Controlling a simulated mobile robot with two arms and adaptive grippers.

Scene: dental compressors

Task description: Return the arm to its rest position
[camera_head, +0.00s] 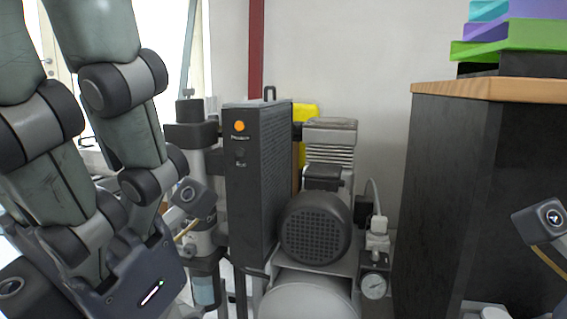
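My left arm fills the left side of the view with grey-green links and dark joint rings, bent downward. A small dark wrist module with a round lens and a yellowish cable shows beside it, in front of the compressor equipment. The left gripper's fingers do not show. At the right edge only a similar wrist module of my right arm shows, with a cable below it. The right gripper's fingers are outside the view. I see no object held by either arm.
A tall black compressor cabinet (258,185) with an orange indicator stands in the middle. Beside it is a motor with a round black grille (316,228) and a pressure gauge (374,286). A black cabinet with a wooden top (487,89) stands right, carrying colored trays (510,37).

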